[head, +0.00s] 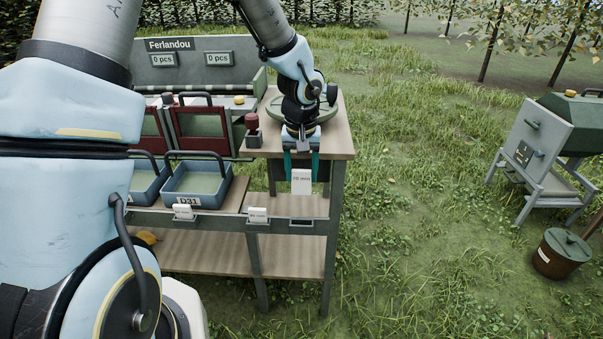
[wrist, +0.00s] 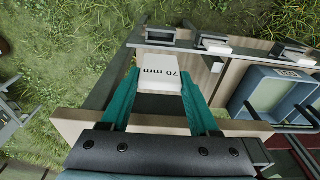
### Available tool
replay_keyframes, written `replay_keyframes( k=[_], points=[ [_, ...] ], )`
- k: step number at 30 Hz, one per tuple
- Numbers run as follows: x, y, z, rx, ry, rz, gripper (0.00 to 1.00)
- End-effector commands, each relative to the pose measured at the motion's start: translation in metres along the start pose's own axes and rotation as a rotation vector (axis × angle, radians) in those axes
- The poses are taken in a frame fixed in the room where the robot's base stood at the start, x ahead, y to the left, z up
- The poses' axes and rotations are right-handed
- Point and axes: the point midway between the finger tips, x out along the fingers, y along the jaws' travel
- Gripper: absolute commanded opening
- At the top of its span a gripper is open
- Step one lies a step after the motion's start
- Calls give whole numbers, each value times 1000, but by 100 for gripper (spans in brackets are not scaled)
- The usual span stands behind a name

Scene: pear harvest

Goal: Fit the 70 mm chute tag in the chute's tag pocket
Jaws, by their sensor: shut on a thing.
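My gripper (head: 302,168) is in front of the right end of the wooden table, pointing down. Its teal fingers (wrist: 160,90) are shut on the 70 mm chute tag (head: 302,183), a white plate with black lettering. The tag also shows in the wrist view (wrist: 160,72), gripped by its sides and clear of the table. Below it, an empty holder (head: 302,223) sits on the table's front rail; it shows in the wrist view (wrist: 166,36). I cannot surely pick out the chute's tag pocket; a grey stand with a green top (head: 545,135) at right may be the chute.
Two white tags sit in rail holders, one in the middle (head: 257,215) and one at left (head: 183,211). A blue crate marked D31 (head: 188,203) stands on the table. A brown bucket (head: 562,256) stands at right. Open grass lies between table and stand.

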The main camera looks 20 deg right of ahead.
Motion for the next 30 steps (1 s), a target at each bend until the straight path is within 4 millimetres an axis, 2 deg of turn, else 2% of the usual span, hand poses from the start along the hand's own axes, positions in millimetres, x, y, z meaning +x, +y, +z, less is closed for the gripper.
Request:
replay_keyframes(
  k=[18,30],
  points=[
    [-38,0,-5,1,1,0,8],
    [-36,-1,-5,-2,0,-1,8]
  ],
)
